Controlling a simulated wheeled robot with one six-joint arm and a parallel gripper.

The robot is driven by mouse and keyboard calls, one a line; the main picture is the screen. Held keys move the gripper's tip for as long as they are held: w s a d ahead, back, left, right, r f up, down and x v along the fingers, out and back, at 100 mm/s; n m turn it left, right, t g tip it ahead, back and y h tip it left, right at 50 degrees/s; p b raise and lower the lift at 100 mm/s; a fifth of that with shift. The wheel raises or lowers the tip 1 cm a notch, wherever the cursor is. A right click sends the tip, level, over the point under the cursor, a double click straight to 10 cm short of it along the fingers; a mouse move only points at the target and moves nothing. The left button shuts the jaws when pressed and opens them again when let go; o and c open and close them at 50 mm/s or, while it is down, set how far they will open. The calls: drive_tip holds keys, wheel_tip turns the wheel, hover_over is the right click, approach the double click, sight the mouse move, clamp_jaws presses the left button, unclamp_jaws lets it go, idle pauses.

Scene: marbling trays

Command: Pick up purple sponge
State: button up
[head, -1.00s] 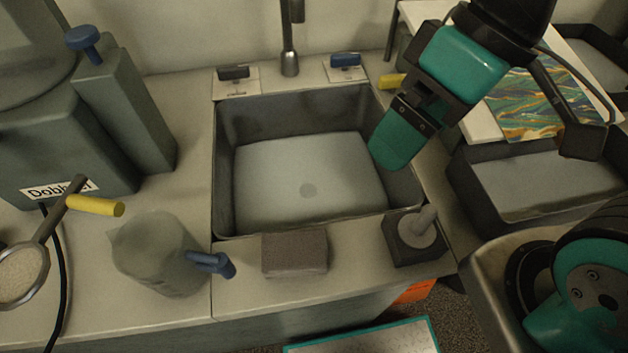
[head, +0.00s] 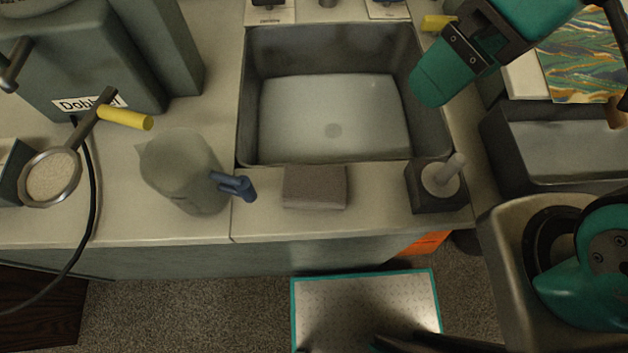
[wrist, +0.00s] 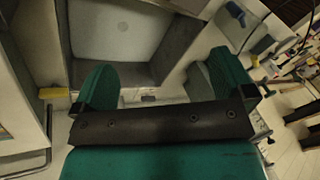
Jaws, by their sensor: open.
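The purple sponge (head: 315,187) looks like a dull purple-grey block. It lies flat on the counter strip in front of the sink, between the clear jug and a dark square holder. My gripper (wrist: 160,75) shows two teal fingers spread apart with nothing between them in the wrist view. In the head view my gripper (head: 432,84) is over the sink's right edge, up and to the right of the sponge and well apart from it. I cannot make out the sponge for sure in the wrist view.
A clear jug (head: 183,172) with a blue handle stands left of the sponge. The dark holder (head: 423,200) with a pale upright handle stands to its right. The grey sink (head: 246,95) lies behind. A teal-edged mat (head: 365,305) lies on the floor.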

drive_tip(key=shift+c, duration=0.6)
drive_tip(key=m+y+p, duration=0.1)
drive_tip(key=m+p, duration=1.7)
drive_tip(key=p, duration=0.5)
hover_over(317, 182)
drive_tip(key=w+d, duration=0.4)
drive_tip(key=s+d+f+m+p, duration=0.1)
drive_tip(key=s+f+m+p, duration=0.1)
drive_tip(key=s+m+p, duration=0.5)
drive_tip(key=shift+m+h, duration=0.4)
drive_tip(key=shift+m, duration=0.2)
drive_tip(key=w+b+x, duration=0.1)
drive_tip(key=x, duration=0.3)
drive_tip(key=w+b+x, duration=0.1)
drive_tip(key=b+x, duration=0.1)
drive_tip(key=x, duration=0.2)
drive_tip(key=w+b+x, duration=0.1)
drive_tip(key=b+x, duration=0.1)
drive_tip(key=x, duration=0.2)
drive_tip(key=shift+d+f, duration=0.2)
drive_tip(key=shift+f, duration=0.1)
drive_tip(key=b+x, duration=0.2)
drive_tip(key=d+b+x, duration=0.1)
drive_tip(key=x, duration=0.1)
drive_tip(key=shift+a+f+b, duration=0.1)
drive_tip(key=shift+f+b, duration=0.25)
drive_tip(key=shift+f, duration=0.1)
drive_tip(key=shift+a+f, duration=0.25)
